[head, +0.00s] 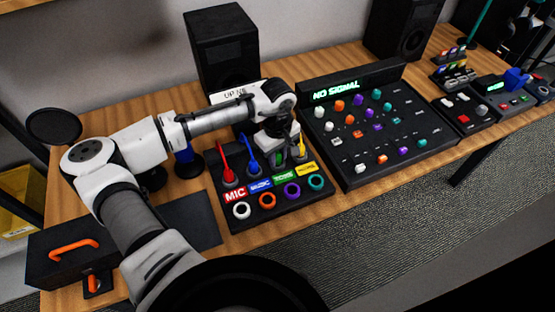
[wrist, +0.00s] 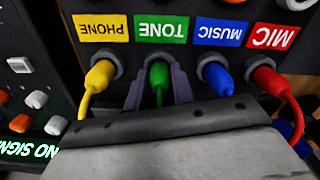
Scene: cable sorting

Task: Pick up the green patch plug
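The green plug (wrist: 158,74) sits in the socket under the TONE label (wrist: 160,29) in the wrist view, with its cable running toward me. My gripper (wrist: 160,78) has one finger on each side of it. The fingers look slightly apart from the plug, though contact is hard to judge. In the head view my gripper (head: 280,150) is over the patch box (head: 240,211), and the green plug (head: 279,159) is mostly hidden beneath it.
A yellow plug (wrist: 98,76) and a blue plug (wrist: 217,75) sit close on either side, with a red plug (wrist: 264,77) beyond the blue. The knob-covered mixer (head: 345,165) stands right of the patch box. A speaker (head: 222,50) stands behind.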

